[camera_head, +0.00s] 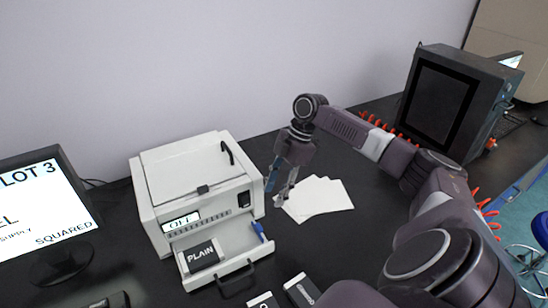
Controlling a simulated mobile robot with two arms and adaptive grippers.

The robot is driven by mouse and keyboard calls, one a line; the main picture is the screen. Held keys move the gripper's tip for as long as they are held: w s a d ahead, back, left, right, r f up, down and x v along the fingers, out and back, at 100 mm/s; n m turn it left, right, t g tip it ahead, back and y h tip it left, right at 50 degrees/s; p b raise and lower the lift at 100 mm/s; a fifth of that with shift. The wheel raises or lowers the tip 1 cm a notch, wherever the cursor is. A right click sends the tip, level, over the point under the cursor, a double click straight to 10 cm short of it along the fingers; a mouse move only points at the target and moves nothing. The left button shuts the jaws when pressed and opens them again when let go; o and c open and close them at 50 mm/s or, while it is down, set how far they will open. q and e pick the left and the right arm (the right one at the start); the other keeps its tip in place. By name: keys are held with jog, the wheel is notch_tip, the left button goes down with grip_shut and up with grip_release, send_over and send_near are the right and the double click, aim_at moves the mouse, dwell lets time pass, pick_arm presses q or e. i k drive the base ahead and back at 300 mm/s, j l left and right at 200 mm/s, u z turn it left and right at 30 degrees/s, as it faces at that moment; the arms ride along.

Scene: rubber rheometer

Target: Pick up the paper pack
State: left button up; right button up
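Paper packs show as small dark-and-white blocks. One marked "PLAIN" (203,256) lies in the open front drawer (238,239) of a white printer-like machine. Two more packs, a left one (263,301) and a right one (300,289), lie on the black table in front of the drawer; their labels are too small or cut off to read. My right gripper (279,191) points down beside the loose white sheets (318,197), right of the machine. Its fingers are apart with nothing seen between them. My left gripper is not in view.
The white machine (195,185) shows "OFF". A blue item (258,231) lies in its drawer. A monitor (45,205) at left reads "LOT 3" and "SQUARED". A dark boxy device (440,103) stands back right. A dark object (108,301) is cut off at bottom left.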

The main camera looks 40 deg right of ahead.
aim_at(207, 255)
jog(key=k+j, duration=1.2)
jog(key=j, duration=0.15)
